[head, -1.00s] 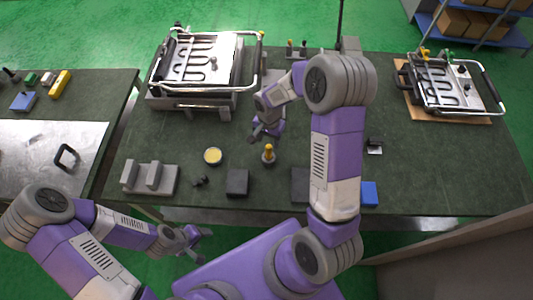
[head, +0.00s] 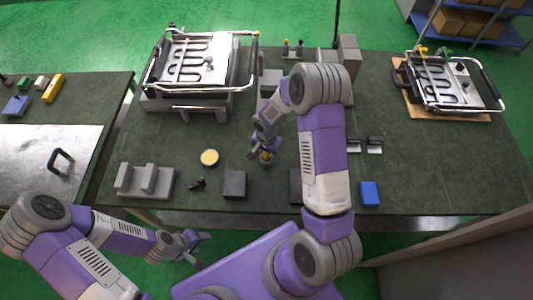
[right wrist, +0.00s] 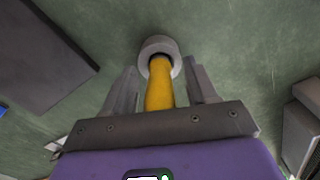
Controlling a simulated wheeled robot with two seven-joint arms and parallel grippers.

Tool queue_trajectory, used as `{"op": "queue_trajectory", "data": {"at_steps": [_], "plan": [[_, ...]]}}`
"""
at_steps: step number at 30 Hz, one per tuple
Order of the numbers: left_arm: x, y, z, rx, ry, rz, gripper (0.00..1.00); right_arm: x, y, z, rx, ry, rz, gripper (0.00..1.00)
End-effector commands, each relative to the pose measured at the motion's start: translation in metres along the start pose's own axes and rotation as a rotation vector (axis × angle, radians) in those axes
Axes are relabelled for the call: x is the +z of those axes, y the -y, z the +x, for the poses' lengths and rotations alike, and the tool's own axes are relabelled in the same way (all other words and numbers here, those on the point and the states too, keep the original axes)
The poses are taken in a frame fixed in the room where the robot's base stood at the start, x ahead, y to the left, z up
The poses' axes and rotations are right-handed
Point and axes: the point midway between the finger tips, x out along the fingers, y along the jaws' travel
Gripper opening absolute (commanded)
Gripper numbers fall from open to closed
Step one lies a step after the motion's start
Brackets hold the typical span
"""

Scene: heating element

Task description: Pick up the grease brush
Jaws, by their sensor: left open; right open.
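The grease brush, with a yellow handle (right wrist: 160,85), stands upright in a round grey holder (right wrist: 158,47) on the green table. In the right wrist view the handle lies between the two open fingers of my right gripper (right wrist: 161,90), with a gap on each side. In the head view my right gripper (head: 264,150) is over the brush (head: 266,157) and hides most of it. My left gripper (head: 197,245) is open and empty, low in front of the table's near edge.
A yellow-topped round tin (head: 209,157), a dark block (head: 235,184) and a grey stepped fixture (head: 146,182) are left of the brush. A blue block (head: 369,194) is at right. Framed heating plates stand at the back left (head: 198,62) and right (head: 445,82).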

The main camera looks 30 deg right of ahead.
Motion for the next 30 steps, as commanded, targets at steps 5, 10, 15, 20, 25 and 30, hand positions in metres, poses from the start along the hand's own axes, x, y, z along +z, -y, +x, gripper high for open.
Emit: {"op": "queue_trajectory", "data": {"at_steps": [5,10,15,20,25,30], "plan": [[0.0,0.0,0.0,0.0,0.0,0.0,0.57,0.0,0.0,-0.001,0.0,0.0,0.0,0.47],[0.0,0.0,0.0,0.0,0.0,0.0,0.57,0.0,0.0,-0.001,0.0,0.0,0.0,0.2],[0.0,0.0,0.0,0.0,0.0,0.0,0.57,0.0,0.0,-0.001,0.0,0.0,0.0,0.0],[0.0,0.0,0.0,0.0,0.0,0.0,0.57,0.0,0.0,-0.001,0.0,0.0,0.0,0.0],[0.0,0.0,-0.001,0.0,0.0,0.0,0.57,-0.001,0.001,-0.013,-0.002,-0.003,0.0,0.0],[0.0,-0.001,-0.003,0.0,0.0,0.0,0.57,-0.001,0.001,-0.046,-0.005,-0.005,0.0,0.0]]}}
